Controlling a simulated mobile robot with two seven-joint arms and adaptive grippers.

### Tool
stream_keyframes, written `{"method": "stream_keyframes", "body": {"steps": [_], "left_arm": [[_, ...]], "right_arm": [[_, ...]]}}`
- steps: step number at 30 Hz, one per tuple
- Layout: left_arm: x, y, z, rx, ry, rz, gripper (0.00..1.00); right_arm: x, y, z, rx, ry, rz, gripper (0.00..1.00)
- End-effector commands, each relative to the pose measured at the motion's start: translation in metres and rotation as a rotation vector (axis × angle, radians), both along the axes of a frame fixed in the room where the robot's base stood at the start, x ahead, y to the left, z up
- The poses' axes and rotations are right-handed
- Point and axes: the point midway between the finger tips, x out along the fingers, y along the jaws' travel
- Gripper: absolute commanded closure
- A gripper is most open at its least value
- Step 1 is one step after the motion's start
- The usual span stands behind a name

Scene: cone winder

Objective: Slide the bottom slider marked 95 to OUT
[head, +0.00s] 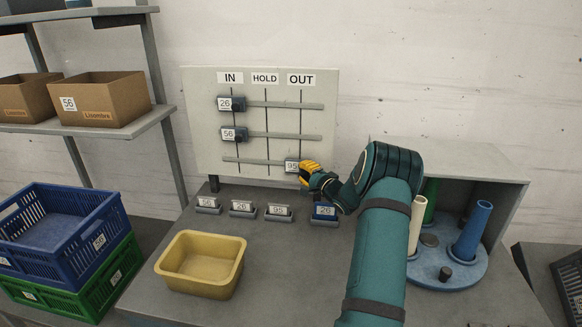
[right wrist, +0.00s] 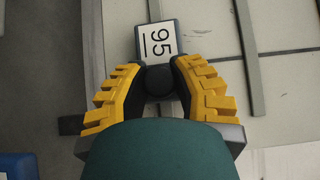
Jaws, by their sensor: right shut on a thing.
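The white board (head: 205,160) carries three horizontal rails under the labels IN, HOLD and OUT. The bottom slider marked 95 (head: 291,166) sits on the bottom rail, near the vertical line under OUT. My right gripper (head: 304,172) is at this slider, coming from the right. In the right wrist view its yellow fingers are shut on the dark round knob (right wrist: 159,81) of the slider, with the 95 label (right wrist: 160,41) beside it. The sliders marked 26 (head: 225,103) and 56 (head: 228,134) sit at IN on the upper rails. My left gripper is not in view.
A yellow bin (head: 199,288) stands on the grey table, with several small numbered holders (head: 278,212) behind it. A blue round stand (head: 452,272) with upright tubes is at right. Blue (head: 112,228) and green crates (head: 117,280) are at left.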

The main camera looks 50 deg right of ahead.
Motion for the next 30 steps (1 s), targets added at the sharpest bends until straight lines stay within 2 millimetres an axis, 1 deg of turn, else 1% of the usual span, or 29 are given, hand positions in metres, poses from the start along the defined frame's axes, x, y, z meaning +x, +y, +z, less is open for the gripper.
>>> {"method": "stream_keyframes", "body": {"steps": [4,14,15,18,26,30], "left_arm": [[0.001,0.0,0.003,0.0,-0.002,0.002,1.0],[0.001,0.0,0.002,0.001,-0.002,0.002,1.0],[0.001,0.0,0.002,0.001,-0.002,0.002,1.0],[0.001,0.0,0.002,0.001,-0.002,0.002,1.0],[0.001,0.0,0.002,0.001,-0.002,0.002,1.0],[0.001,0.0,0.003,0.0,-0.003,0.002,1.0]], "right_arm": [[-0.006,-0.002,-0.003,0.003,0.004,0.003,1.0],[-0.008,-0.003,-0.004,0.003,0.007,0.0,1.0],[-0.009,-0.003,-0.004,0.003,0.007,0.0,0.71],[-0.009,-0.004,-0.004,0.003,0.006,-0.001,0.4],[-0.008,-0.003,-0.002,0.001,0.003,0.0,0.4],[-0.015,-0.002,-0.002,0.001,0.003,-0.001,0.4]]}}
